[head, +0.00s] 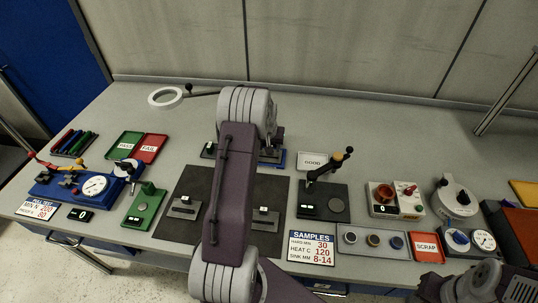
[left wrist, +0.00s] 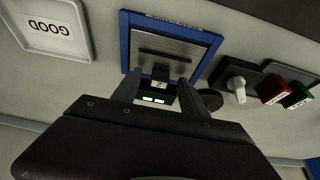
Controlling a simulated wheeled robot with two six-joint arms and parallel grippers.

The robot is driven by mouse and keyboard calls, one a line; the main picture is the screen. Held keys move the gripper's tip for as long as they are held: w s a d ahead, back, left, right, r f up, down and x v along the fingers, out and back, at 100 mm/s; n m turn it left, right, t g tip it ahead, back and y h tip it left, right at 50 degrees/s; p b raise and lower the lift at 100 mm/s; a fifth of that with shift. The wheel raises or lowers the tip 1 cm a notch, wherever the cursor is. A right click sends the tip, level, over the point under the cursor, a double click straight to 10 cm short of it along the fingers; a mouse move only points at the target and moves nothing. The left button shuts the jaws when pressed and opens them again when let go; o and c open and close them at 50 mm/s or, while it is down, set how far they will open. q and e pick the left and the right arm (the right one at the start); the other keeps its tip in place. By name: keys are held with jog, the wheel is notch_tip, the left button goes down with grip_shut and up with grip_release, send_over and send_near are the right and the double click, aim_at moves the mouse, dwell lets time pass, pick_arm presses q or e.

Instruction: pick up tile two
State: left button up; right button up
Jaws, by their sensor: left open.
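My left gripper (left wrist: 160,80) is open in the left wrist view, its two dark fingers pointing at a blue-framed grey plate (left wrist: 208,42). A small label marked 2 (left wrist: 160,84) shows between the fingertips, at the plate's near edge; I take it to be on tile two, whose outline I cannot make out. I cannot tell whether the fingers touch it. In the head view my left arm covers most of this spot, and only a blue edge (head: 281,160) shows. Of my right arm, only links show at the bottom right.
A white GOOD tray (head: 312,157) stands right of the spot. A small dark box with green lights (left wrist: 154,99) lies close by the fingers. A grey knob (left wrist: 237,88) and red and green blocks (left wrist: 272,91) are at the right in the left wrist view. The back of the table is mostly clear.

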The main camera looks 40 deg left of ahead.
pick_arm(q)
jog(key=shift+s+d+r, duration=0.1)
grip_shut()
jog(key=shift+r, duration=0.15)
jog(key=shift+r, duration=0.35)
notch_tip(320, 180, up, 3)
jog(key=shift+f, duration=0.1)
jog(key=s+d+r+p, duration=0.1)
jog(key=d+r, duration=0.9)
jog(key=d, duration=0.1)
jog(key=shift+s+d+p, duration=0.2)
jog(key=shift+d+p, duration=0.05)
jog(key=shift+p, duration=0.05)
